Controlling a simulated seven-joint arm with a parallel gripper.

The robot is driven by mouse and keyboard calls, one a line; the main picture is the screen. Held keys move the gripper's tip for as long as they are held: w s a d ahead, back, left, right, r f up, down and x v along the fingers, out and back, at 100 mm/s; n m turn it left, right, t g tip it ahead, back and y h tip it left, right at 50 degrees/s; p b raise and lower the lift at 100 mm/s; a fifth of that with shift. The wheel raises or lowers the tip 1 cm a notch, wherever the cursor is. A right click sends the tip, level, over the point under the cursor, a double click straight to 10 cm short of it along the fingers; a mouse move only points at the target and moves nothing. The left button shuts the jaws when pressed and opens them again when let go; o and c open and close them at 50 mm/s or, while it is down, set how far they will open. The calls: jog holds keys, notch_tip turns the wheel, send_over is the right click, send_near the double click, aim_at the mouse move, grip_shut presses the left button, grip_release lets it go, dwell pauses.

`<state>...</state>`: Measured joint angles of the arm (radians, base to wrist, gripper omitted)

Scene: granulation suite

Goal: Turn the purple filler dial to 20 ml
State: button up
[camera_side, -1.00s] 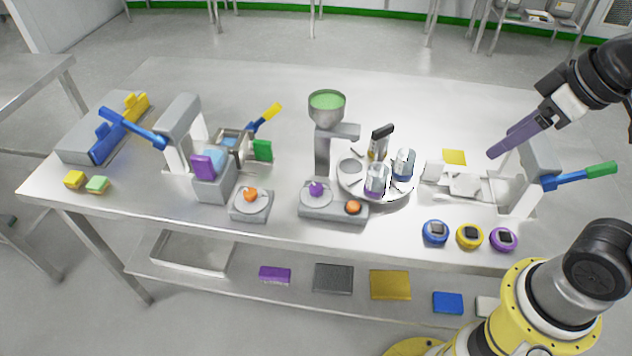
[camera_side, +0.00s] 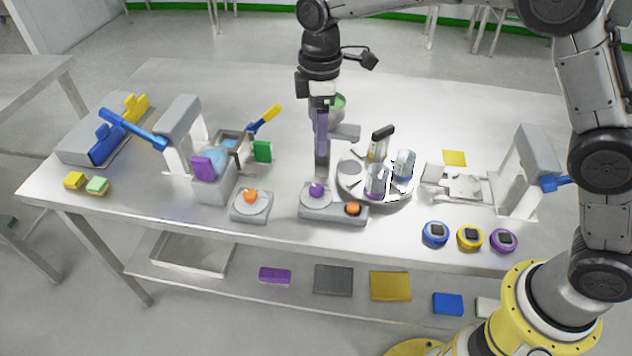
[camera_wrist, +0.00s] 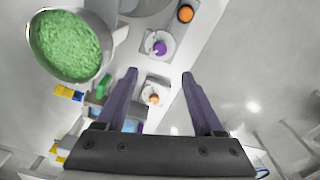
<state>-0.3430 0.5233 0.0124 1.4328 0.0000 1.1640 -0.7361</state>
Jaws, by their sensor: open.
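The purple filler dial (camera_side: 316,189) is a small knob on a round pale plate on the grey filler base (camera_side: 334,213). It also shows in the wrist view (camera_wrist: 159,48), just beyond the fingertips and between their lines. My gripper (camera_side: 320,152) points down, above and behind the dial, and its fingers overlap the filler column in the side view. In the wrist view my gripper (camera_wrist: 159,74) has its two purple-grey fingers spread wide with nothing between them. The dial's scale marks are too small to read.
The hopper (camera_wrist: 65,45) of green granules is close beside my fingers. An orange button (camera_side: 353,208) sits right of the dial. An orange dial (camera_side: 250,195) stands left on a separate base. A turntable with jars (camera_side: 377,183) is to the right.

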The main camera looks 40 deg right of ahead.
aim_at(316, 188)
jog(key=f, duration=1.4)
jog(key=shift+w+a+f, duration=0.15)
jog(key=shift+a+f, duration=0.05)
jog(key=shift+f, duration=0.05)
grip_shut()
